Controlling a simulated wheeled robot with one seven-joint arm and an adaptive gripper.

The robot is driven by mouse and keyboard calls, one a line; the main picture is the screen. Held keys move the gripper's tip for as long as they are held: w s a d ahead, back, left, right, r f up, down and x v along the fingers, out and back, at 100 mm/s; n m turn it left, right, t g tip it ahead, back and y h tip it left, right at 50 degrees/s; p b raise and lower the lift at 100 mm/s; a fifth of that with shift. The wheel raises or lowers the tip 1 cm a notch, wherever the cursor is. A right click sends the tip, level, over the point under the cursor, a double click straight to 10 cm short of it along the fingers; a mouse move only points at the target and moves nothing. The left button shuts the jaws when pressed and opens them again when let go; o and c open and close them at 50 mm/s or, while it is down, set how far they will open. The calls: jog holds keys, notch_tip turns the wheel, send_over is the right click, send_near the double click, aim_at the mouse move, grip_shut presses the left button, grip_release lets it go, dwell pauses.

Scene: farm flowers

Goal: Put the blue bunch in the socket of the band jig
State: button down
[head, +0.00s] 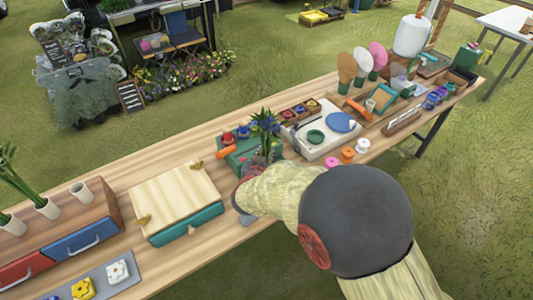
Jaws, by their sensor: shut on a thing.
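The blue bunch (266,123), green leaves with blue flowers, stands roughly upright near the middle of the table. My gripper (264,155) is shut on its lower part, and my own arm hides much of the fingers. A green block with an orange handle (236,152) lies just left of and behind the gripper; it looks like the band jig. Its socket is hidden, and I cannot tell whether the bunch's stems touch it.
A pale wooden board on a teal box (175,200) is left of the gripper. A white unit with a blue disc (341,122) is to the right. Potted stems (46,207) and drawers (82,240) fill the left end. Bare wood lies along the back edge.

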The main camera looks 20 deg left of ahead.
jog(key=c, duration=1.7)
grip_release()
jog(key=p+v, duration=0.3)
jog(key=v, duration=0.9)
jog(key=shift+r, duration=0.1)
